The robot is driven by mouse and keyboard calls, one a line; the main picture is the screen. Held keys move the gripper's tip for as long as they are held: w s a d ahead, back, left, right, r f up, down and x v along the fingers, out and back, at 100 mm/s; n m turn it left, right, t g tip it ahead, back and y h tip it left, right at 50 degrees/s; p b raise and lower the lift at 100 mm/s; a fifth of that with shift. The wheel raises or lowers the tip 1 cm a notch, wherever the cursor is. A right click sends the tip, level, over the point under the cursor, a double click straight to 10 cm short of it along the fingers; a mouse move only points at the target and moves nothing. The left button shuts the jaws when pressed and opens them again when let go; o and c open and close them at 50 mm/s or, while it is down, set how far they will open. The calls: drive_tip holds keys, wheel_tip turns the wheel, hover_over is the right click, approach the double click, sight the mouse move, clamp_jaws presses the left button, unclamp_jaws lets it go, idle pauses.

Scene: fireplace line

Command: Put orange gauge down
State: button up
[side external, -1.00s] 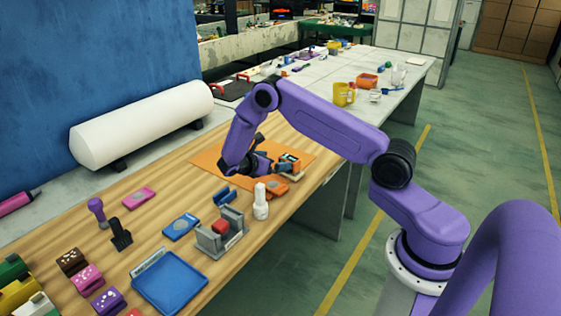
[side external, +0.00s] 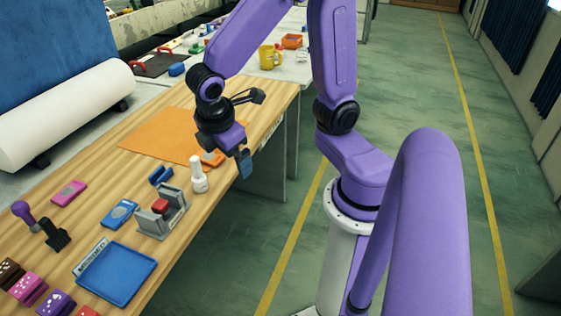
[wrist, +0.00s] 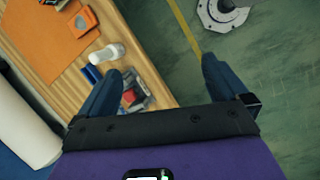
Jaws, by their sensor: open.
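An orange flat piece with a pale round spot (wrist: 84,20) lies on the table at the lower edge of the orange mat (wrist: 38,45); it looks like the orange gauge. In the side view, part of this orange piece (side external: 212,158) shows behind my gripper. Another small block with orange and dark parts is cut off at the top of the wrist view (wrist: 62,3). My gripper (wrist: 168,68) is open, with nothing between its fingers. In the side view, my gripper (side external: 244,160) hangs above the table's front edge, apart from the orange piece.
A white bottle (side external: 199,175) stands close to my gripper. A grey holder with a red block (side external: 163,212), a blue tray (side external: 116,273) and a blue flat piece (side external: 119,213) lie nearer the camera. The orange mat is mostly clear. Floor lies beyond the front edge.

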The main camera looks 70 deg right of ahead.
drive_tip(key=s+a+r+y, duration=0.1)
drive_tip(key=s+y, duration=0.3)
drive_tip(key=s, duration=0.8)
drive_tip(key=shift+s+r+m+g, duration=0.15)
drive_tip(key=shift+r+m+g, duration=0.15)
drive_tip(key=shift+r+g, duration=0.1)
